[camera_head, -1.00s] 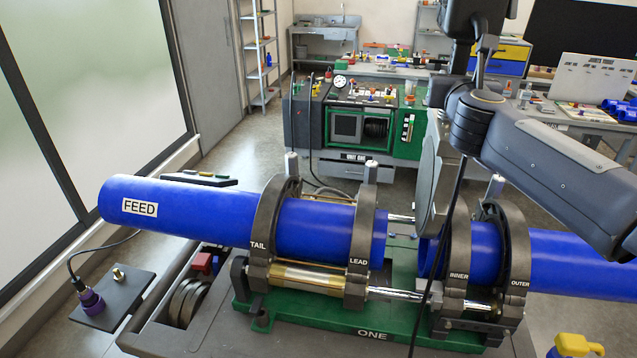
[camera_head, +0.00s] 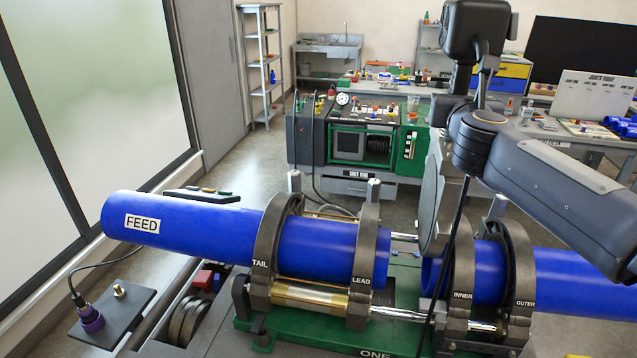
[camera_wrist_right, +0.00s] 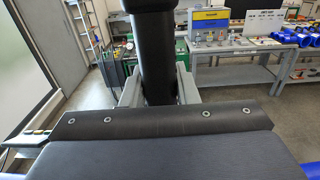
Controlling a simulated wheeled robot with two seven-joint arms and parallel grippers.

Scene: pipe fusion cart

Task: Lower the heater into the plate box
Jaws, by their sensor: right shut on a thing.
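The heater (camera_head: 430,200) is a grey round plate seen nearly edge-on in the head view. It hangs upright at the gap between the two blue pipe ends, and I cannot tell if it touches either. A black cable hangs beside it. My right gripper (camera_wrist_right: 158,92) is shut on the heater's black handle (camera_wrist_right: 156,45), which stands between its grey fingers in the right wrist view. In the head view my right arm hides part of the grip. I cannot pick out the plate box with certainty. My left gripper is out of view.
The blue FEED pipe (camera_head: 185,222) lies in the TAIL and LEAD clamps (camera_head: 362,262). Another blue pipe (camera_head: 575,280) lies in the INNER and OUTER clamps (camera_head: 518,285). The green UNIT ONE cart (camera_head: 408,150) stands behind. Open floor lies to its left.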

